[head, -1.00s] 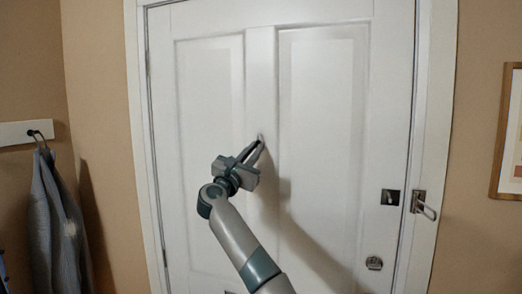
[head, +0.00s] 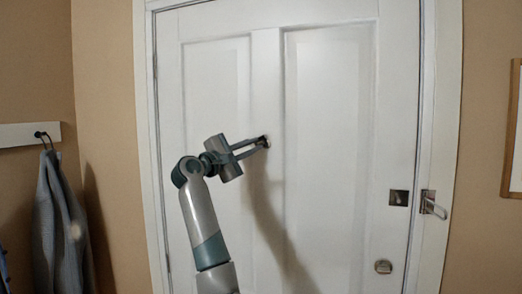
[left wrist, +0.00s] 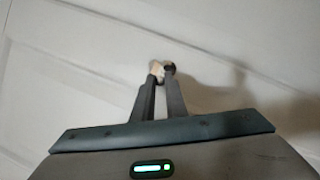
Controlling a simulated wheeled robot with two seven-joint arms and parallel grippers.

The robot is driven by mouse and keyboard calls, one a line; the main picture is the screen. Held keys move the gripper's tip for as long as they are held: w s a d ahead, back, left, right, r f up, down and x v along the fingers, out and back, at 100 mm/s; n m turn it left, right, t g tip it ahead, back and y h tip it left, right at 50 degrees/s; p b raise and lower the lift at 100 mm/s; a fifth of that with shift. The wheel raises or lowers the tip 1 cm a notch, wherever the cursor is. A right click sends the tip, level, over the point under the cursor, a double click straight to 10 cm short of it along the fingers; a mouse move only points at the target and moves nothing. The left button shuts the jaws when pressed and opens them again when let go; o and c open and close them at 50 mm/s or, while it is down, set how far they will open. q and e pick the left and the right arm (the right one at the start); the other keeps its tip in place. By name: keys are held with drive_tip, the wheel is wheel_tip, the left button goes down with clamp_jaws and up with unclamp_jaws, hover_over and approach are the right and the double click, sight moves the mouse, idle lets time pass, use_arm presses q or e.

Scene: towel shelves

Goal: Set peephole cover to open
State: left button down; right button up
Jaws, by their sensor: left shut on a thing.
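The peephole cover (head: 265,139) is a small dark-looking piece on the centre post of the white door (head: 335,120). My left gripper (head: 258,144) reaches it from the left, its fingers nearly level and shut on the cover. In the left wrist view the fingertips (left wrist: 163,73) come close together at the cover (left wrist: 156,67), which shows as a small pale, brass-like piece. The fingertips hide much of it, so I cannot tell how far it is turned. My right gripper is in neither view.
A grey garment (head: 58,225) hangs on the left wall. A framed picture (head: 516,130) hangs on the right. The door's raised panels are clear.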

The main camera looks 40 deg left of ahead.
use_arm(q)
drive_tip(key=r+m+g, duration=0.1)
drive_tip(key=m, duration=0.1)
drive_tip(key=r+m+g+p, duration=0.1)
drive_tip(key=m, duration=0.1)
drive_tip(key=a+r+m, duration=0.1)
drive_tip(key=m, duration=0.2)
drive_tip(key=shift+s+g, duration=0.15)
drive_tip(key=shift+g, duration=0.25)
drive_tip(key=shift+r+m+g+p, duration=0.2)
drive_tip(key=shift+m+p, duration=0.1)
drive_tip(key=shift+m, duration=0.25)
drive_tip(key=shift+r+m+g+p, duration=0.15)
drive_tip(key=shift+m+g+p, duration=0.1)
drive_tip(key=shift+m, duration=0.3)
drive_tip(key=c, duration=1.8)
unclamp_jaws()
drive_tip(key=shift+o, duration=0.2)
drive_tip(key=shift+s+f, duration=0.1)
